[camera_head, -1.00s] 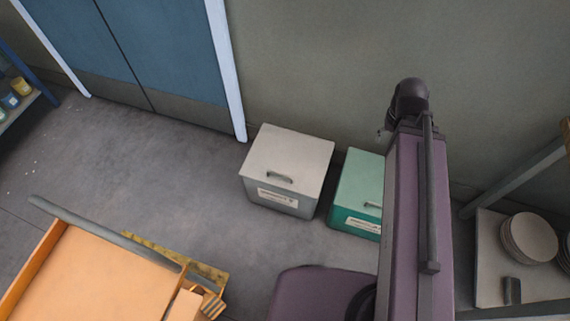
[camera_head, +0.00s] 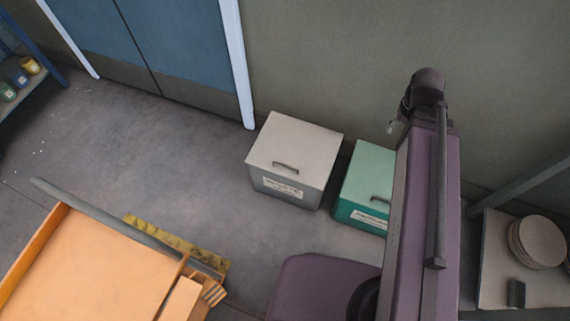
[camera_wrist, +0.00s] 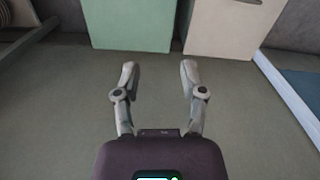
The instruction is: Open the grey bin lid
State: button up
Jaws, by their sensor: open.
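The grey bin (camera_head: 292,190) stands on the floor by the wall with its pale lid (camera_head: 296,143) closed. A dark bar handle (camera_head: 286,167) lies near the lid's front edge, above a white label. In the wrist view, the grey bin's lid (camera_wrist: 229,28) shows at the top right, with part of a handle at the picture's edge. My gripper (camera_wrist: 158,72) is open and empty, its two fingers apart over bare wall and clear of the lid. In the head view I cannot make out the gripper clearly by my arm.
A green bin (camera_head: 364,181) with a closed lid stands right of the grey bin. A blue door (camera_head: 165,40) with a white frame is at the left. An orange cart (camera_head: 95,265) is at front left. Plates (camera_head: 537,242) sit on a rack at right. Floor before the grey bin is clear.

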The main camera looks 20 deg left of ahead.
jog(key=w+a+f+n+b, duration=0.45)
jog(key=a+f+b, duration=0.35)
jog(key=f+b, duration=0.25)
jog(key=n+g+b, duration=0.2)
jog(key=n+b, duration=1)
jog(key=b, duration=1.3)
send_over(286, 162)
notch_tip(286, 162, down, 25)
jog(key=shift+s+d+f, duration=0.2)
jog(key=shift+s+d, duration=0.1)
jog(key=shift+d, duration=0.15)
jog(key=shift+f, duration=0.1)
jog(key=s+f+b, duration=0.1)
jog(key=f+b, duration=0.8)
jog(key=s+f+b, duration=0.1)
jog(key=f+b, duration=0.3)
jog(key=shift+s+f, duration=0.15)
jog(key=shift+s, duration=0.2)
grip_shut()
